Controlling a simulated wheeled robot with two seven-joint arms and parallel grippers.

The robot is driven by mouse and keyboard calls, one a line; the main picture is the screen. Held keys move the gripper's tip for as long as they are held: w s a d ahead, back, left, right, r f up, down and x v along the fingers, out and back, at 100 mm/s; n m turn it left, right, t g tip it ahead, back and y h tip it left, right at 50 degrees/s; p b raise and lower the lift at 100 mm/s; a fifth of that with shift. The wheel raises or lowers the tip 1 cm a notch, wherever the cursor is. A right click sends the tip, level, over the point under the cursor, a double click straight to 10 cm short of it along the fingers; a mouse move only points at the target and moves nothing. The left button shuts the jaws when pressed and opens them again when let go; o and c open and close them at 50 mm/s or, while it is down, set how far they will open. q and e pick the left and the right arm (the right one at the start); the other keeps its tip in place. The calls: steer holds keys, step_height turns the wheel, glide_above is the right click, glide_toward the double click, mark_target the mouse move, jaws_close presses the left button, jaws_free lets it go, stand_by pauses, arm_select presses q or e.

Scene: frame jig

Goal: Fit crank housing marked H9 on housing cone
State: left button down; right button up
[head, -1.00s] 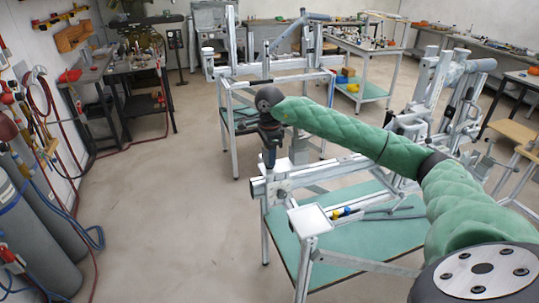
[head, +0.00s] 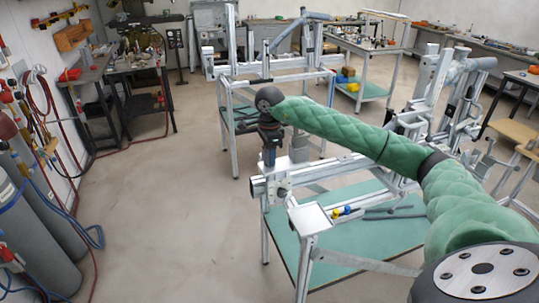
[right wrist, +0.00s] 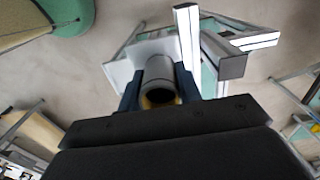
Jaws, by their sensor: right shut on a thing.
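My right gripper (head: 269,158) hangs pointing down at the left end of the frame jig (head: 330,178). In the right wrist view its two dark blue fingers are shut on a grey, hollow cylinder (right wrist: 158,78), which I take for the crank housing. Its open end shows a dark bore with a yellowish lower part. No H9 marking can be read. My left gripper is not in view.
A green lower shelf (head: 365,235) lies under the jig. Another jig table stands behind. Gas cylinders (head: 35,240) stand at left. The floor between is clear.

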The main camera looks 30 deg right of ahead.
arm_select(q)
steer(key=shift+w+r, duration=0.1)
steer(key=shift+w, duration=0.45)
arm_select(e)
steer(key=shift+f, duration=0.2)
arm_select(q)
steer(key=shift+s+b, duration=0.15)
steer(key=shift+b, duration=0.15)
arm_select(e)
steer(key=shift+f, duration=0.1)
steer(key=o, duration=1.1)
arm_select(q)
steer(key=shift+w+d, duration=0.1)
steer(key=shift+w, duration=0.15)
arm_select(e)
steer(key=shift+r, duration=0.3)
step_height(320, 180, up, 6)
steer(key=b, duration=0.3)
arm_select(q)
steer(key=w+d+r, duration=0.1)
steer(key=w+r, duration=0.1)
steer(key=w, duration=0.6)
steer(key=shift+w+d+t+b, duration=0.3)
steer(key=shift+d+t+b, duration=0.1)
arm_select(e)
steer(key=shift+r, duration=0.6)
